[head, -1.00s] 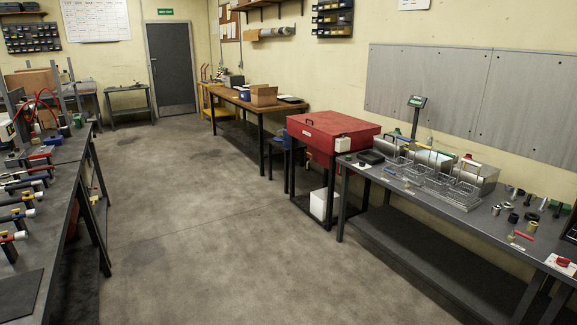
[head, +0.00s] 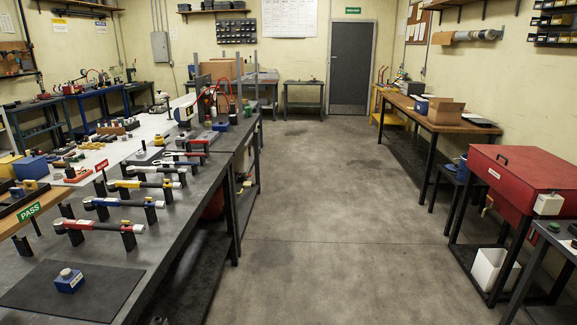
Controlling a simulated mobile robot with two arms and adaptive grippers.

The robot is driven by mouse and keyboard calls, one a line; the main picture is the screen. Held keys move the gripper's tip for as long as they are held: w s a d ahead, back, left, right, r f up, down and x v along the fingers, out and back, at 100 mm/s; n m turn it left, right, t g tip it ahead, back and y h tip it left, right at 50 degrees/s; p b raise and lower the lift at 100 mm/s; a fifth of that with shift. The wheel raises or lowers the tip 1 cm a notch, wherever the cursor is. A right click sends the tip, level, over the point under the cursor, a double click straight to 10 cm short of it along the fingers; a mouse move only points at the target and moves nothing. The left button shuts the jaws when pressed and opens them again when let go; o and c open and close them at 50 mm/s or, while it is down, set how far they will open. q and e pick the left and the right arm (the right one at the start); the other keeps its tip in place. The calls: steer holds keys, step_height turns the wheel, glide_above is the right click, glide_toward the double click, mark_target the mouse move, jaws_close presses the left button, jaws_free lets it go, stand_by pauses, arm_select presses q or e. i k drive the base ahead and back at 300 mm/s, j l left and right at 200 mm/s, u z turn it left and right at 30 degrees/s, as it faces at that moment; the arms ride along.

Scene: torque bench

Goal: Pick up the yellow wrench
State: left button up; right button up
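The yellow wrench (head: 144,184) lies across black stands on the dark left bench (head: 180,222), in the near left of the head view. A red wrench (head: 100,224) is nearest of the row. Neither of my grippers shows in the view.
A black mat (head: 35,287) with a small blue block (head: 69,281) lies at the bench's near end. A green PASS sign (head: 29,212) stands at the left. The grey floor (head: 320,210) right of the bench is clear. A red cabinet (head: 520,177) stands at the right.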

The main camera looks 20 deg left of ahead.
mark_target(113, 185)
steer(key=i+u, duration=0.9)
steer(key=i+l+u, duration=0.3)
steer(key=u, duration=0.15)
steer(key=i+l+u, duration=0.45)
steer(key=k+j, duration=0.05)
